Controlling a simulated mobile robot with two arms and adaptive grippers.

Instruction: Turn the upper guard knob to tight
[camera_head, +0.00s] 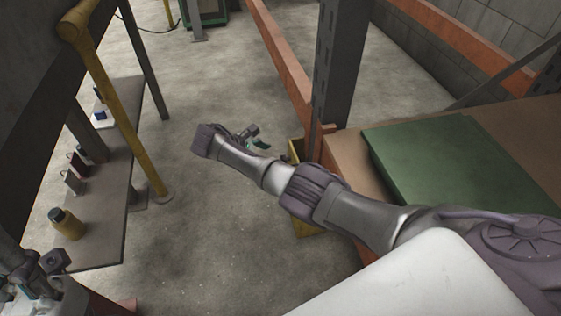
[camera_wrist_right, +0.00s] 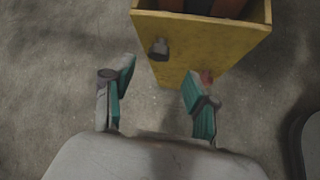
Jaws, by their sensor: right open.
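A yellow guard (camera_wrist_right: 222,36) shows at the top of the right wrist view, open at its top edge. A small grey knob (camera_wrist_right: 158,48) sits on its front face, upper left. A small red part (camera_wrist_right: 206,76) shows lower down by the right finger, partly hidden; I cannot tell what it is. My right gripper (camera_wrist_right: 159,75) is open and empty, with the grey knob beyond the gap between its fingertips. In the head view my right gripper (camera_head: 254,139) is beside the yellow guard (camera_head: 296,150) at the rack upright, partly hidden by my arm.
A dark rack upright (camera_head: 339,70) with orange beams stands behind the guard. A brown shelf (camera_head: 510,118) with a green slab (camera_head: 440,160) lies to the right. A bench (camera_head: 100,225) with a yellow bottle (camera_head: 65,223) and a yellow post (camera_head: 115,105) stand left. Floor between is clear.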

